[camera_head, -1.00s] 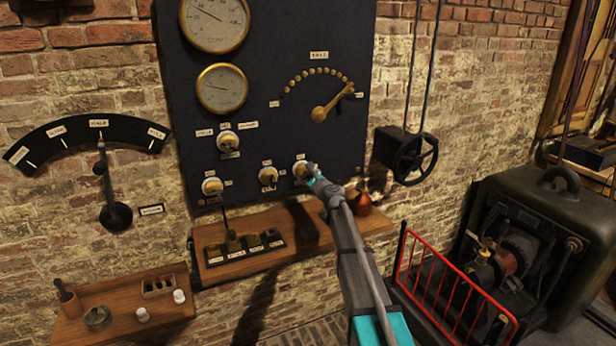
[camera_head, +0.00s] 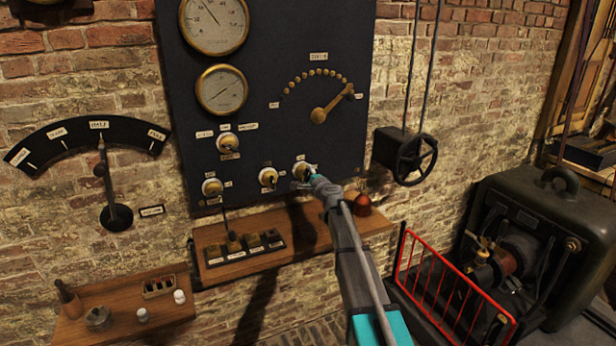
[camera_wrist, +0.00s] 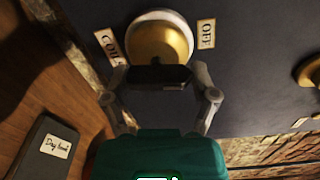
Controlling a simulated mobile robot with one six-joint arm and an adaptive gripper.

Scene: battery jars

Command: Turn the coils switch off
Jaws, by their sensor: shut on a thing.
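The coils switch (camera_head: 301,166) is a round brass and white switch low on the right of the dark panel. In the wrist view the coils switch (camera_wrist: 158,40) fills the top, between a "COILS" label (camera_wrist: 108,47), partly cut by the finger, and an "OFF" label (camera_wrist: 206,34). My gripper (camera_head: 304,182) is at this switch. In the wrist view my gripper (camera_wrist: 160,78) has its two fingers on either side of the switch's dark lever (camera_wrist: 160,73) and is shut on it. In the head view my wrist hides the lever.
Other switches (camera_head: 267,177) sit close to the left. A large brass lever (camera_head: 332,103) is above. A wooden shelf (camera_head: 375,224) juts out below, with a copper-coloured bottle (camera_head: 362,203). A red railing (camera_head: 440,280) and dark machine (camera_head: 540,235) stand at the right.

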